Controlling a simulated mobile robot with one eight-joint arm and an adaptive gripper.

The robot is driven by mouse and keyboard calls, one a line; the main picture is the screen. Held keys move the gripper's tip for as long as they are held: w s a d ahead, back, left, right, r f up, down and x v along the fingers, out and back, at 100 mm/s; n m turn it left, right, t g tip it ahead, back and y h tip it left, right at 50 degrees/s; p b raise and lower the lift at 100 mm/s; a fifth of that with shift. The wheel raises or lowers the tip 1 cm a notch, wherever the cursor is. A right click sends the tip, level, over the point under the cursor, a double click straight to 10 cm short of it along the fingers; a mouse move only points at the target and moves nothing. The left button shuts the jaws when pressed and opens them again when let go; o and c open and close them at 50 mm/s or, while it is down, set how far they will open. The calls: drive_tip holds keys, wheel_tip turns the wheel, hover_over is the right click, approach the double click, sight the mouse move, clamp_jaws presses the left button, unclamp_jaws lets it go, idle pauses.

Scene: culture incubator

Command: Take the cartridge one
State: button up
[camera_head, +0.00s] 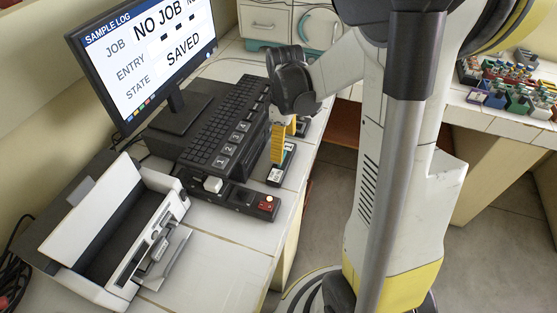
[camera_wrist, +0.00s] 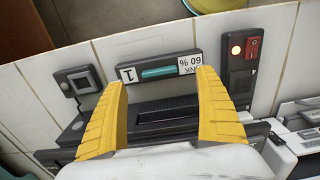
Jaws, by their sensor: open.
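Cartridge one (camera_wrist: 158,73) is a dark, flat, oblong block with a teal stripe, a white "1" label at one end and a "60 %" label at the other. It lies on the white tiled bench near its edge. In the head view the cartridge (camera_head: 274,175) is partly hidden by my gripper (camera_head: 280,143), whose yellow fingers are above it. In the wrist view my gripper (camera_wrist: 162,82) is open, with one yellow finger near each end of the cartridge and nothing held between them. I cannot tell whether the fingertips touch it.
A keyboard (camera_head: 214,133) lies left of the cartridge. A box with a red switch (camera_head: 268,204) sits close by. A monitor (camera_head: 150,50) reading "NO JOB" stands behind, and an open white printer (camera_head: 110,225) stands front left. Clear tiles lie at the front (camera_head: 215,275).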

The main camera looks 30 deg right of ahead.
drive_tip(key=f+b, duration=0.1)
drive_tip(key=f, duration=0.1)
drive_tip(key=f+b, duration=0.1)
drive_tip(key=f, duration=0.1)
drive_tip(key=f+b, duration=0.1)
drive_tip(key=f, duration=0.1)
drive_tip(key=shift+w+f, duration=0.25)
drive_tip(key=shift+f, duration=0.05)
drive_tip(key=shift+r, duration=0.1)
drive_tip(key=c, duration=1.5)
